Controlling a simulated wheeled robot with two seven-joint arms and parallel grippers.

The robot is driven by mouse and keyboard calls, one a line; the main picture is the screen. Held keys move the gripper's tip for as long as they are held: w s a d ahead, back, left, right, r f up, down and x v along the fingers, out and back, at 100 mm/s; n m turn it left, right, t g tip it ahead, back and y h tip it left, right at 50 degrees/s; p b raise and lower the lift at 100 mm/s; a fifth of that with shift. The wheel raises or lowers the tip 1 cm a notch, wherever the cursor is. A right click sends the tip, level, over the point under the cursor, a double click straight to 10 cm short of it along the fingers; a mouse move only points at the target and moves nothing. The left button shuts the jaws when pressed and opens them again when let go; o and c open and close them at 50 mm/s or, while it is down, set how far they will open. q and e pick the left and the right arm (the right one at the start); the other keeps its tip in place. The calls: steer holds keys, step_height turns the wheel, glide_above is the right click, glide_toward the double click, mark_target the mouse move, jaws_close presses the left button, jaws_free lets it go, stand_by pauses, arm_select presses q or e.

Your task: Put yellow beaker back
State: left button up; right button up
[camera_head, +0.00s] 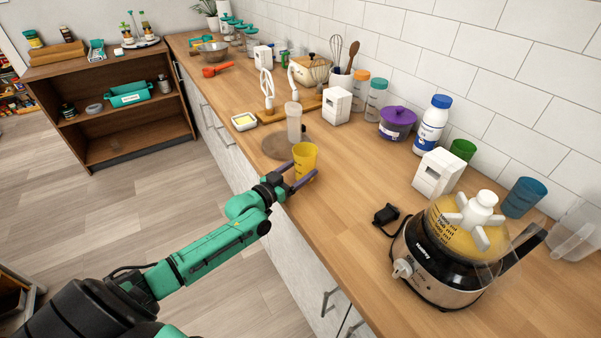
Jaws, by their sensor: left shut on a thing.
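The yellow beaker (305,158) is at the front edge of the wooden counter, upright or nearly so. My left gripper (297,180) reaches in from the left over the counter edge and is shut on the beaker, with its fingers around the lower part. I cannot tell whether the beaker's base touches the counter. My right gripper is not in view.
A round brown board (279,147) and a clear cylinder (293,122) are just behind the beaker. The counter (360,185) right of the beaker is clear.

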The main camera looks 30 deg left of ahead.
arm_select(q)
steer(key=shift+f, duration=0.55)
steer(key=o, duration=1.5)
steer(key=shift+r, duration=0.1)
steer(key=shift+c, duration=0.2)
steer(key=v, duration=1.2)
steer(key=shift+r, duration=0.2)
steer(key=shift+f, duration=0.1)
